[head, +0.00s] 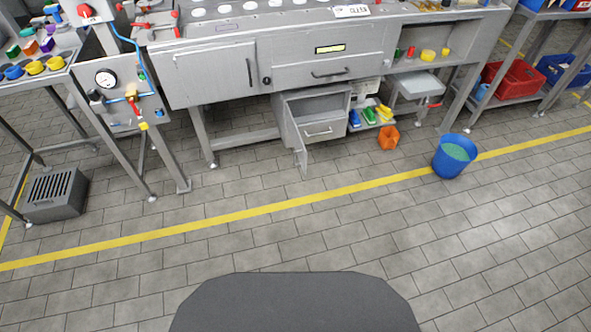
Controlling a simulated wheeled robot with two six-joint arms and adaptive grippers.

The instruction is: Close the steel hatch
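A steel workbench (225,115) stands across the back in the head view. Under it is a small steel cabinet with an open upper compartment (315,103) and a drawer (322,131) below that looks shut. A narrow steel door (299,148), seen nearly edge-on, swings out from the cabinet's left side toward me; it appears to be the open hatch. A larger steel panel door (207,77) with a dark vertical handle, higher on the bench, looks shut. Neither of my grippers is in view.
An orange bin (388,138) and a blue bucket (455,156) stand on the floor right of the cabinet. A grey slotted box (55,194) is at the left. Tiled floor (270,240) with a yellow line is clear before the bench.

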